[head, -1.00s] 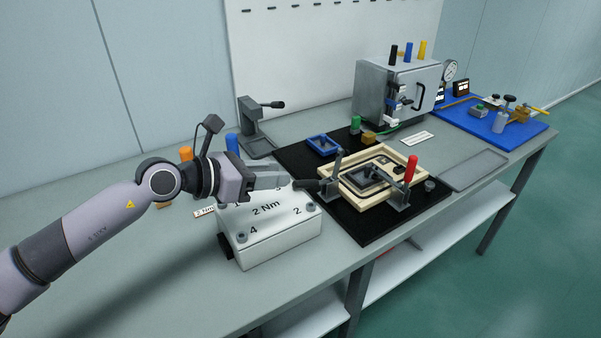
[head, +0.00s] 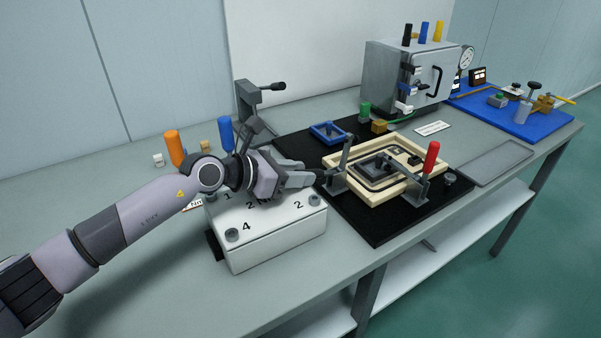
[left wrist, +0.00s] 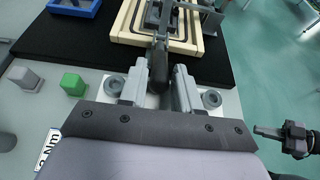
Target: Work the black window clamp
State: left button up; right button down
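The black window clamp (head: 338,184) is a grey toggle clamp with a black handle, at the left side of a cream window frame (head: 378,194). Its handle points toward my left gripper, and a grey arm rises beside it. My left gripper (head: 314,178) is above the far edge of the white box. In the left wrist view its fingers (left wrist: 157,92) are apart, with the black handle (left wrist: 158,68) in the gap between them. Contact with the handle cannot be told. A dark gripper, apparently my right one (left wrist: 268,132), shows at the right edge; its fingers are unclear.
The white box (head: 275,235) with numbered bolts lies under my left gripper. A red-handled clamp (head: 430,158) stands at the frame's right side. A black mat (head: 380,230) lies under the frame. A grey block (left wrist: 25,78) and a green block (left wrist: 72,84) stand left of the fingers.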

pick_arm(q)
jog(key=shift+w+d+f, duration=0.15)
jog(key=shift+w+d, duration=0.1)
jog(key=shift+d, duration=0.1)
grip_shut()
